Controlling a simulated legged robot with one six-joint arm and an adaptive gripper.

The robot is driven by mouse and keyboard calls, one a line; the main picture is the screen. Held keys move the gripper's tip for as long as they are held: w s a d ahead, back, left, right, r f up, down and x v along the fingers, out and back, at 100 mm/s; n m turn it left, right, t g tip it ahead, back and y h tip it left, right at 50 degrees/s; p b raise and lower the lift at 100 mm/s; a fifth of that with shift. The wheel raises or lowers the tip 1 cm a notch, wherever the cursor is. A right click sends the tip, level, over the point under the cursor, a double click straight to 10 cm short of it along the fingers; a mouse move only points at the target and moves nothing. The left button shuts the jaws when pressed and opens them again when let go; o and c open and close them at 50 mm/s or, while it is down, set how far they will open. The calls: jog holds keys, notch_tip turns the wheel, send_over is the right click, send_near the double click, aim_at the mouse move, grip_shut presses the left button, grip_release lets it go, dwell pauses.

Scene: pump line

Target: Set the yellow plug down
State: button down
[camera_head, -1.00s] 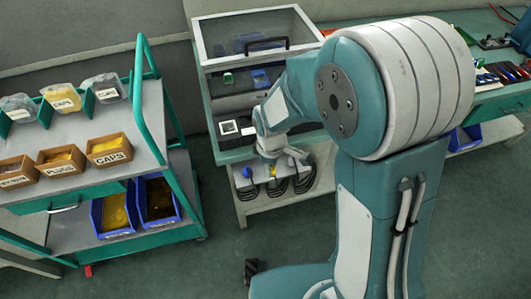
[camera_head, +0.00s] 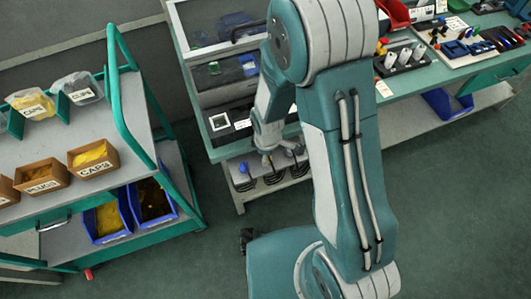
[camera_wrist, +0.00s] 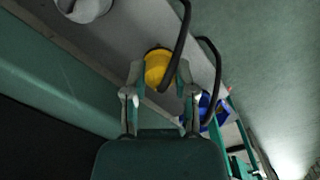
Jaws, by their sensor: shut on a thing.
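The yellow plug (camera_wrist: 156,66) is between the fingers of my gripper (camera_wrist: 159,76) in the wrist view, and the gripper is shut on it. A black hose or cable crosses in front of the plug. Behind the plug is a grey surface. In the head view my gripper (camera_head: 267,158) is low at the front edge of the workbench, over the lower shelf with black coils. The plug cannot be made out in that view.
The workbench (camera_head: 400,86) carries a clear-lidded case (camera_head: 200,55) and a tool board at right. A blue-topped item (camera_head: 243,169) is left of my gripper. A green-railed cart (camera_head: 130,120) with boxes and blue bins (camera_head: 105,225) stands at left. The floor between is clear.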

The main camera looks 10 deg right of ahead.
jog(key=c, duration=0.7)
grip_release()
jog(key=shift+f, duration=0.1)
jog(key=s+d+r+m+t, duration=0.2)
jog(key=d+r+m, duration=0.15)
jog(key=r, duration=0.95)
jog(key=s+d+r+m+t, duration=0.1)
jog(key=s+d+r+m, duration=0.2)
jog(key=r, duration=1)
jog(key=s+d+r+m+t, duration=0.2)
jog(key=s+d+r+m, duration=0.2)
jog(key=s+r+m, duration=0.3)
jog(key=shift+s+d+r+t, duration=0.15)
jog(key=shift+s+r+t, duration=0.15)
jog(key=shift+r, duration=0.15)
jog(key=shift+m, duration=0.25)
